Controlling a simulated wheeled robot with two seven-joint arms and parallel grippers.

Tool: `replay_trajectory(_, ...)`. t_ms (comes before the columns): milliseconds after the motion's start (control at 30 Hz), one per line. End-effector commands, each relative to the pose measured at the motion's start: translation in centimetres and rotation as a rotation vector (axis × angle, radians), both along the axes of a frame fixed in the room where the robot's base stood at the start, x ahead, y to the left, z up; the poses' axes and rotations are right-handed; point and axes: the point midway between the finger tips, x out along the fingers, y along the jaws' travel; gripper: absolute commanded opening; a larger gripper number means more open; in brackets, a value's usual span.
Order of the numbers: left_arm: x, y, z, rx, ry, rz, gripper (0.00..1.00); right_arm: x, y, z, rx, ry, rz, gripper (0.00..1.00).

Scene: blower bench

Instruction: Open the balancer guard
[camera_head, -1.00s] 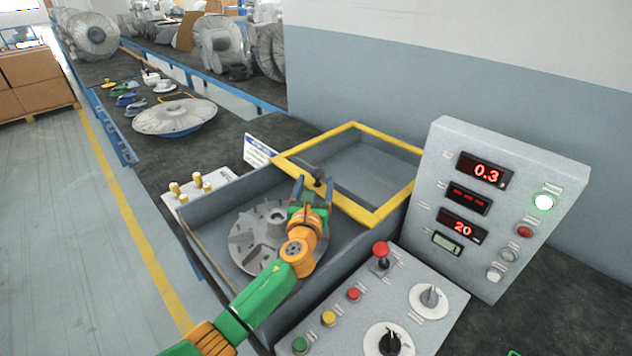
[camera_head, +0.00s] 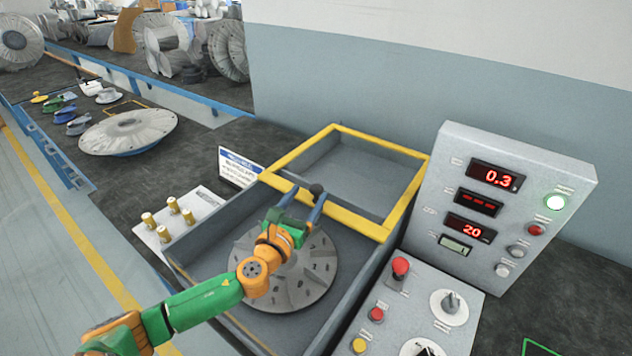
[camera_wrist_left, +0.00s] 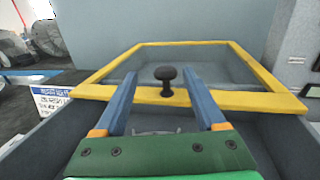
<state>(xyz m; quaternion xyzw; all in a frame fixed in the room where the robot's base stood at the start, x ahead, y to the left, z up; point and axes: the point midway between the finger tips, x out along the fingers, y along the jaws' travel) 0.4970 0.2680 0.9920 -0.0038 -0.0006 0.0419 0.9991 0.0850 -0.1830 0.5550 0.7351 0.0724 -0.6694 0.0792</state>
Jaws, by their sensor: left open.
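The balancer guard is a yellow-framed clear panel (camera_head: 403,208) lying over the back part of the grey balancer box. A black knob (camera_head: 317,189) stands on its front bar; in the left wrist view the knob (camera_wrist_left: 166,80) is between and just beyond my fingers. My left gripper (camera_head: 301,201) is open, its blue fingers pointing at the knob from the front, one on each side. I cannot tell whether they touch it. A grey bladed rotor (camera_head: 318,270) sits in the box below my left gripper. My right gripper is not in view.
A control panel with dials (camera_head: 447,308) and a red knob stands right of the box, with a display unit (camera_head: 520,200) behind it. Yellow weights (camera_head: 173,205) on a white plate and a small sign (camera_head: 238,168) stand at left. A large disc (camera_head: 128,132) lies farther back.

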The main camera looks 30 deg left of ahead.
Motion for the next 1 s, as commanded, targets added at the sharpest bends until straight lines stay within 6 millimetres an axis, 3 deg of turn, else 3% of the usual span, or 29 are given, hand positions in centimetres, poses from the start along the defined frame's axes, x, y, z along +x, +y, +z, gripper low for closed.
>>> replay_trajectory(200,3.4,0.3,0.1,-0.001,-0.002,0.002,0.73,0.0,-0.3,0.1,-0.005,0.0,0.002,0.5)
replay_trajectory(533,4.2,0.4,0.0,0.0,0.0,0.001,0.73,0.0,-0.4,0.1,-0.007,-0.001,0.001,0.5)
replay_trajectory(567,4.2,0.4,0.0,0.0,0.0,0.001,0.7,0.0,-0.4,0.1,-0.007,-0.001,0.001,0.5)
replay_trajectory(800,4.2,0.4,0.0,0.0,0.0,0.001,0.05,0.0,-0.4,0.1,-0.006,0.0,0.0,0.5)
replay_trajectory(833,4.2,0.4,0.0,0.0,0.0,0.001,0.0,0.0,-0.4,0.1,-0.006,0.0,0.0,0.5)
replay_trajectory(1000,4.2,0.4,0.0,0.0,0.0,0.001,0.0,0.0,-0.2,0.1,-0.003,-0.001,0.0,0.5)
